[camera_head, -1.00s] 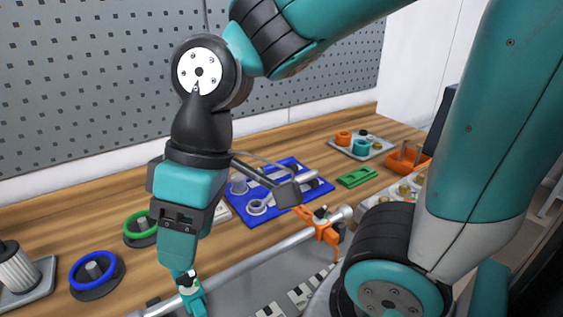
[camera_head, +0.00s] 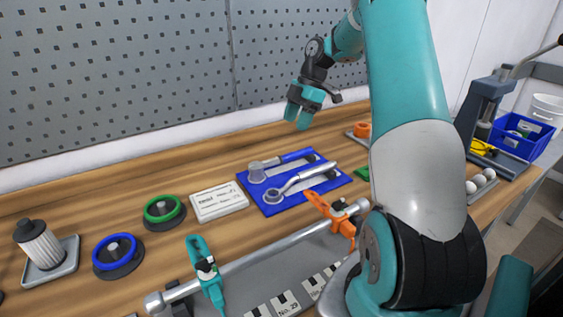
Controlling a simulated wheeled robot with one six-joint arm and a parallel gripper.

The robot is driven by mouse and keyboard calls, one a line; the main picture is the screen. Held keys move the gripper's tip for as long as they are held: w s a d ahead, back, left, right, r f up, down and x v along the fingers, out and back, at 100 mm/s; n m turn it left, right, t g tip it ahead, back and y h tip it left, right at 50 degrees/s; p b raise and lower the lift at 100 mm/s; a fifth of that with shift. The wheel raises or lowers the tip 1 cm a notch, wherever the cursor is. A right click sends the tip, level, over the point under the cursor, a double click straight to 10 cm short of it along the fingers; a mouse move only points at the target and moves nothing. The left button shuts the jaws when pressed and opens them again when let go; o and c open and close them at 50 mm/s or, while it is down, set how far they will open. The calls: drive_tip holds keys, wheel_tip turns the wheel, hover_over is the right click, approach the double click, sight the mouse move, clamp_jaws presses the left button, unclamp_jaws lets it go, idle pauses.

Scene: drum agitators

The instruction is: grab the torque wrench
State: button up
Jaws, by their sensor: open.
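Two wrench-like tools lie on a blue mat (camera_head: 338,181) on the wooden bench. The nearer one is a silver ratchet-style wrench (camera_head: 302,178) with a round head at its left end. The farther one is a blue-handled tool (camera_head: 285,160) with a grey cylindrical socket at its left end. I cannot tell for sure which is the torque wrench. My gripper (camera_head: 297,117) is open and empty, its teal fingers pointing down. In the picture it shows above and behind the mat, clear of both tools.
A white label card (camera_head: 219,202) lies left of the mat. A green ring (camera_head: 164,210), a blue ring (camera_head: 118,256) and a filter (camera_head: 40,246) stand farther left. A metal rail (camera_head: 270,257) with a teal clamp (camera_head: 205,270) and an orange clamp (camera_head: 330,214) runs in front.

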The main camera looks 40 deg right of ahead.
sight(282, 156)
drive_tip(key=x, duration=0.7)
drive_tip(key=shift+a+f+p, duration=0.1)
drive_tip(key=shift+p, duration=0.3)
drive_tip(key=shift+p+x, duration=0.85)
drive_tip(key=shift+x, duration=1.9)
drive_tip(key=shift+s, duration=0.2)
clamp_jaws()
